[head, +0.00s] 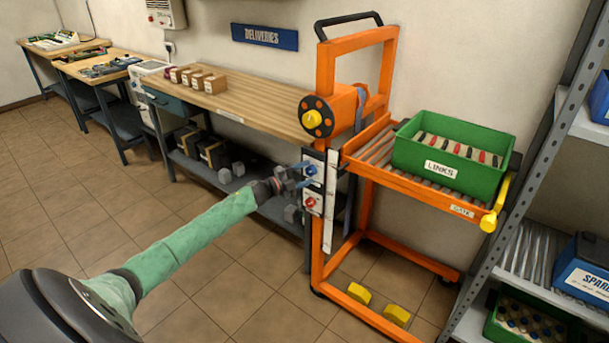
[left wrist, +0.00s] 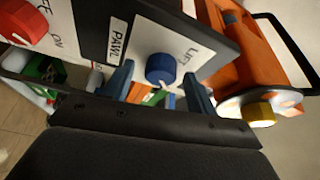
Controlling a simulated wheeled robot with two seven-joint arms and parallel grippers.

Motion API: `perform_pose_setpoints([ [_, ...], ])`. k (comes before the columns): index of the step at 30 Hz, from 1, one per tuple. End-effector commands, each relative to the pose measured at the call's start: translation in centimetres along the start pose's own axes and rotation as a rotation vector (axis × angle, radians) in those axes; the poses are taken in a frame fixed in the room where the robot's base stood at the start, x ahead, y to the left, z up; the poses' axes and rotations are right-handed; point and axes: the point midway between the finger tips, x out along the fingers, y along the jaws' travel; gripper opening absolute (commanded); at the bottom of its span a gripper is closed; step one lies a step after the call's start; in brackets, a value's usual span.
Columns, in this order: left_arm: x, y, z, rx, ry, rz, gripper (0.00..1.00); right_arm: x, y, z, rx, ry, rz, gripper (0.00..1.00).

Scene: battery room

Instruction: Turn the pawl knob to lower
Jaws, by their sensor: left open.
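The pawl knob (left wrist: 160,68) is blue and sits on a white plate beside a PAWL label (left wrist: 117,40) in the left wrist view. The word LIFT is printed next to it; no word for lower is readable. The knob also shows on the orange stacker's panel in the head view (head: 312,169). My left gripper (head: 303,173) is open in front of this panel. In the left wrist view its two blue fingers (left wrist: 158,90) stand either side of the knob, with visible gaps; contact cannot be told. My right gripper is not in view.
A red knob (head: 310,203) sits just below the blue one. A yellow-hubbed winch wheel (head: 317,117) is above. A green LINKS crate (head: 405,166) rests on the orange roller platform. A wooden bench (head: 235,98) stands behind, and metal shelving (head: 530,180) at the right.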

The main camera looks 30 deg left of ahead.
Motion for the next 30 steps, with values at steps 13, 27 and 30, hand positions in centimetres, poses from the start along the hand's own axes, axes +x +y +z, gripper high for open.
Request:
perform_pose_setpoints([
  [13, -3.2, 0.3, 0.0, -0.001, 0.000, 0.002, 0.57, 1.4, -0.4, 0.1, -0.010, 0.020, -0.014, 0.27],
  [27, -7.6, 0.1, 0.0, 0.000, 0.000, 0.001, 0.57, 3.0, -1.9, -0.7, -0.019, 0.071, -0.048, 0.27],
  [30, -7.8, 0.1, 0.0, 0.000, 0.000, 0.000, 0.57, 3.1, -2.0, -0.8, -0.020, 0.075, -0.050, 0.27],
])
